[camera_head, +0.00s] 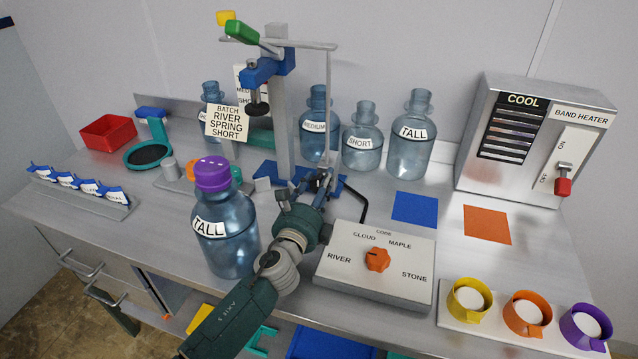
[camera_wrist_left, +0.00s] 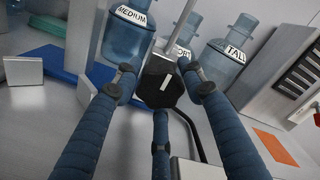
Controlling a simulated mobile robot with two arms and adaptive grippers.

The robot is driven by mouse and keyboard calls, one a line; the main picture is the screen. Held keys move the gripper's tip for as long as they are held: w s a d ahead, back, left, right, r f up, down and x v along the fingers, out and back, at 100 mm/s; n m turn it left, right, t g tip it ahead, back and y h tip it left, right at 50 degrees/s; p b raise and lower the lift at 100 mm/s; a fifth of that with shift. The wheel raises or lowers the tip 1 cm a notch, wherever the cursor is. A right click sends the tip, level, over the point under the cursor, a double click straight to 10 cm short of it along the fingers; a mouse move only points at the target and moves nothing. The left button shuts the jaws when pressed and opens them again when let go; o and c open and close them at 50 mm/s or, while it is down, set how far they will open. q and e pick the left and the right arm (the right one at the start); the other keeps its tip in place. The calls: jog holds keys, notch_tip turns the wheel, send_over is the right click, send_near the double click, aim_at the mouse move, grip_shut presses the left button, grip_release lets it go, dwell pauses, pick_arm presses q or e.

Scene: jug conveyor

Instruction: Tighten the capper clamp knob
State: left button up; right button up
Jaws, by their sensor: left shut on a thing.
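The capper (camera_head: 283,120) is a grey upright post on a blue base, with a blue clamp arm and a black plunger near its top. My left gripper (camera_head: 322,183) reaches in from the lower front, low at the right side of the post. In the left wrist view, its blue-grey fingers are closed around a black faceted clamp knob (camera_wrist_left: 160,82) with a white mark on its face. In the head view the knob is mostly hidden by the fingers. My right gripper is not in view.
A tall purple-capped jug (camera_head: 226,225) stands close left of my left arm. A code dial box (camera_head: 375,285) stands close right. Several uncapped jugs (camera_head: 410,140) stand behind. The blue mat (camera_head: 414,209) and orange mat (camera_head: 487,225) are bare.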

pick_arm(q)
jog(key=shift+s+d+f, duration=0.15)
jog(key=shift+d+f, duration=0.05)
jog(key=shift+d, duration=0.15)
jog(key=o, duration=1.2)
jog(key=shift+d, duration=0.1)
jog(key=shift+s+a, duration=0.4)
jog(key=v, duration=1.1)
jog(key=shift+d+r, duration=0.1)
jog(key=shift+d, duration=0.1)
